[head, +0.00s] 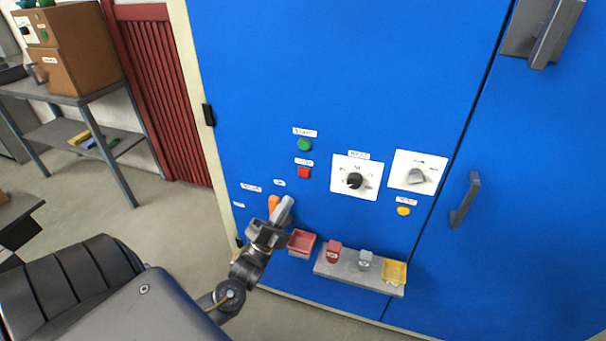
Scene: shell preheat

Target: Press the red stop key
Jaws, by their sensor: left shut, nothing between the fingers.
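A small label lies between the two. My left gripper (285,207) is shut and empty, below and a little left of the red key. It is apart from the key in the picture; I cannot tell how far its fingertips are from the panel. An orange part (273,203) shows just left of the fingers and is partly hidden by them. My right gripper is not in view.
Right of the key are a black-knob dial (354,181), a grey-knob dial (416,175) and a yellow button (403,211). Below, a red bin (301,243) and a grey shelf (339,271) with a yellow bin (394,271) stick out. A door handle (465,199) stands further right.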

